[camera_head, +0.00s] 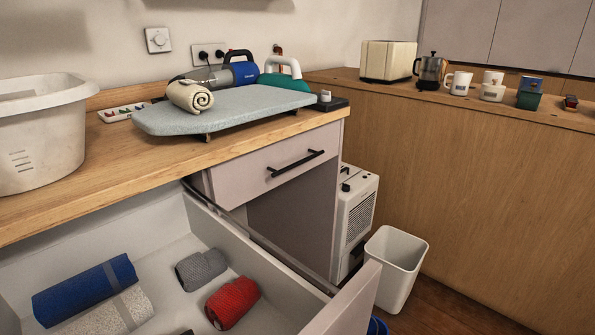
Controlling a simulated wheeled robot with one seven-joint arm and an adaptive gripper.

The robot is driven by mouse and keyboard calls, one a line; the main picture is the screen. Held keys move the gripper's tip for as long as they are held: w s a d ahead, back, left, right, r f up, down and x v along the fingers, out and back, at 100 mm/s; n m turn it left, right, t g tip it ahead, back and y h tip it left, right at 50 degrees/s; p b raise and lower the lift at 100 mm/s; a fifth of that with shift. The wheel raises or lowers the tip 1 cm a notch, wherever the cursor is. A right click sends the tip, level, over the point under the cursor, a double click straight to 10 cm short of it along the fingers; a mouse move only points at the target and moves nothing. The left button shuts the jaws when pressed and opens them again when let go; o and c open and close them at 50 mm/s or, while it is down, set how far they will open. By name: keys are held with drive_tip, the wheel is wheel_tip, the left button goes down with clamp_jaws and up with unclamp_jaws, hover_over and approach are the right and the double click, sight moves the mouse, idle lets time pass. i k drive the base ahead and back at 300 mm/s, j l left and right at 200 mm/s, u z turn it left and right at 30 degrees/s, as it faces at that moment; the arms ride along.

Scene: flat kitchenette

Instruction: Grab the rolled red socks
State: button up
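The rolled red socks (232,303) lie in the open white drawer (165,257), near its right wall at the lower middle of the head view. A rolled grey pair of socks (201,269) lies just behind and to the left of them, a small gap apart. My gripper is not recognisable in the view. A small dark shape shows at the bottom edge, left of the red socks, too cut off to identify.
A rolled blue towel (85,289) and a speckled light roll (110,315) lie at the drawer's left. The drawer's right wall and front panel (347,306) rise beside the red socks. A white bin (398,268) stands right of the drawer. A laundry basket (40,135) sits on the counter.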

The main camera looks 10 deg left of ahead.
sight(229, 302)
drive_tip(key=i+l, duration=0.3)
drive_tip(key=i+l+u, duration=0.1)
drive_tip(key=i+l, duration=0.25)
drive_tip(key=l, duration=0.15)
drive_tip(key=i+l, duration=0.3)
drive_tip(key=i+l+u, duration=0.1)
drive_tip(key=i+l, duration=0.2)
drive_tip(key=l, duration=0.2)
drive_tip(key=l+u, duration=0.15)
drive_tip(key=u, duration=1.65)
drive_tip(key=j, duration=0.1)
drive_tip(key=k, duration=0.05)
